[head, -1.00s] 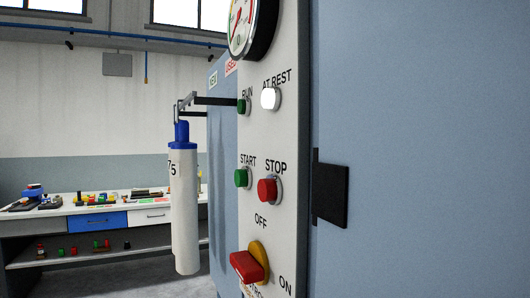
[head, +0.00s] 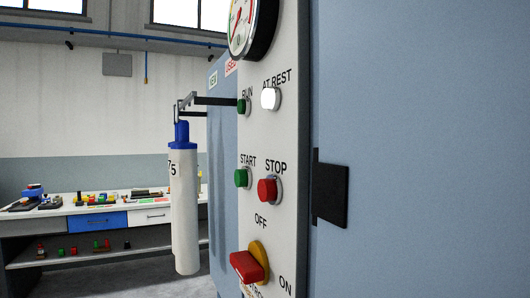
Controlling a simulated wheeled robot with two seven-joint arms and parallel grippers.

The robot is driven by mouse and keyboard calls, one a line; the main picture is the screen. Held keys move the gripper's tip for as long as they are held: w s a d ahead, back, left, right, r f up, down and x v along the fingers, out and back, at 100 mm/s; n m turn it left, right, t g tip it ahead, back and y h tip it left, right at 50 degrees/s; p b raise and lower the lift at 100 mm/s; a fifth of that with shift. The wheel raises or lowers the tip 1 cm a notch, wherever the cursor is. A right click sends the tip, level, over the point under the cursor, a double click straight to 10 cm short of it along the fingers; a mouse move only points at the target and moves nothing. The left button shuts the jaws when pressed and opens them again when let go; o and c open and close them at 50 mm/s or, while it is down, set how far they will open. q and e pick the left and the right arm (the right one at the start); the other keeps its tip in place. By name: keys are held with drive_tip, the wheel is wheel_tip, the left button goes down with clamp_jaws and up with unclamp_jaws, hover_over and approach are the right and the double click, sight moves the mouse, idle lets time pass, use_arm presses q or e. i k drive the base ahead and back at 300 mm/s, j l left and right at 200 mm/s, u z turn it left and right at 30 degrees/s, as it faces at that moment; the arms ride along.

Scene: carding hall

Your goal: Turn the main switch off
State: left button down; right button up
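The main switch (head: 247,266) is a red handle on a yellow round base, low on the pale control panel (head: 258,139) in the head view. The word OFF stands above it and ON to its right and lower. The red handle sticks out toward the lower left; which mark it is set to I cannot tell from this angle. Neither of my grippers is in view.
Above the switch are a green START button (head: 241,178) and a red STOP button (head: 267,190). The AT REST lamp (head: 270,98) is lit white. A white-and-blue cylinder (head: 184,210) hangs left of the panel. A bench (head: 65,226) with small items stands behind.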

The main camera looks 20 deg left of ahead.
sight(246, 266)
drive_tip(key=k+j+z, duration=0.1)
drive_tip(key=j, duration=0.2)
drive_tip(key=k+j+z, duration=0.1)
drive_tip(key=j, duration=0.2)
drive_tip(key=k+j+z, duration=0.1)
drive_tip(key=j, duration=0.15)
drive_tip(key=j+z, duration=0.3)
drive_tip(key=j, duration=0.7)
drive_tip(key=k+j+z, duration=0.1)
drive_tip(key=j+z, duration=0.2)
drive_tip(key=j, duration=0.75)
